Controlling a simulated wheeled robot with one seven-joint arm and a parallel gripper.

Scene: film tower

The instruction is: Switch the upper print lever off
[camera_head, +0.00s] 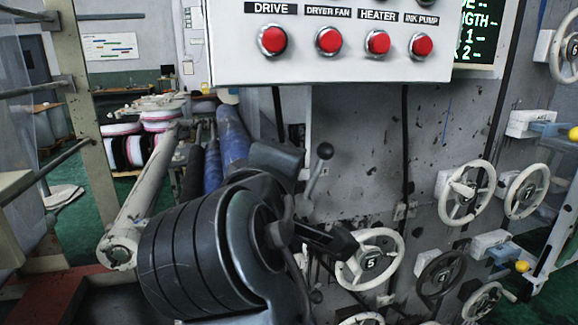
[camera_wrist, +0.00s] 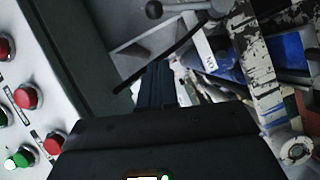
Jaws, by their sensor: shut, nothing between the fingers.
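The upper print lever is a grey rod with a dark ball knob (camera_head: 324,151), tilted up and to the right on the machine's side in the head view. What looks like the same knob shows at the top of the wrist view (camera_wrist: 154,9), with its rod running right. My gripper (camera_head: 343,243) is below the knob in the head view, apart from it, shut and empty. In the wrist view its dark fingers (camera_wrist: 166,82) point up the picture, below the knob.
A white control box (camera_head: 340,65) with red buttons hangs above my arm. White handwheels (camera_head: 467,193) stand out from the panel on the right. A second dark ball knob (camera_head: 316,297) shows low beside my gripper. Blue rollers (camera_head: 232,135) lie behind my arm.

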